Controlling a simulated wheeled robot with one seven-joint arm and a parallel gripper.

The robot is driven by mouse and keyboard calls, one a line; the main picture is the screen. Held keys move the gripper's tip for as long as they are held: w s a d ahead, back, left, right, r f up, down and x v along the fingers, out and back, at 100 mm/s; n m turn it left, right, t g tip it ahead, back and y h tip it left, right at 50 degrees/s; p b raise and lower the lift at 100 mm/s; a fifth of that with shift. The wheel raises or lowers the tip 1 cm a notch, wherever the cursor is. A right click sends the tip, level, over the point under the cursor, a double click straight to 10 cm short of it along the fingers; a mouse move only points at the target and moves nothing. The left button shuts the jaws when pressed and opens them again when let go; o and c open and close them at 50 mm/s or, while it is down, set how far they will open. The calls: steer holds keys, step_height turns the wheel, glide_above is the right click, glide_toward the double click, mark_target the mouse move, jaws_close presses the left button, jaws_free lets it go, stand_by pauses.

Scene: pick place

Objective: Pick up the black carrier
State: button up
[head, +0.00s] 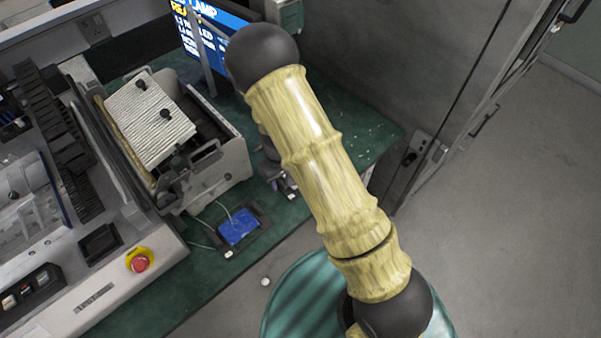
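A flat black carrier (262,213) lies on the green bench top, with a blue rectangular piece (239,227) on it and a pale cable running to it. I take this to be the black carrier, though other dark parts are in view. My arm crosses the middle of the head view and covers part of the bench. A small dark grey part that seems to be my gripper (284,183) shows at the arm's left edge, above and right of the carrier. It is mostly hidden, so its opening and contents cannot be made out.
A grey open box (232,172) with a ribbed white block (150,120) stands behind the carrier. A machine panel with a red emergency button (140,261) is at left. A screen (205,35) stands at the back. A teal round surface (290,310) is in front; floor is clear at right.

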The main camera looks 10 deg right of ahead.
stand_by(0.5)
jaws_close()
step_height(320, 180, up, 10)
stand_by(0.6)
stand_by(0.5)
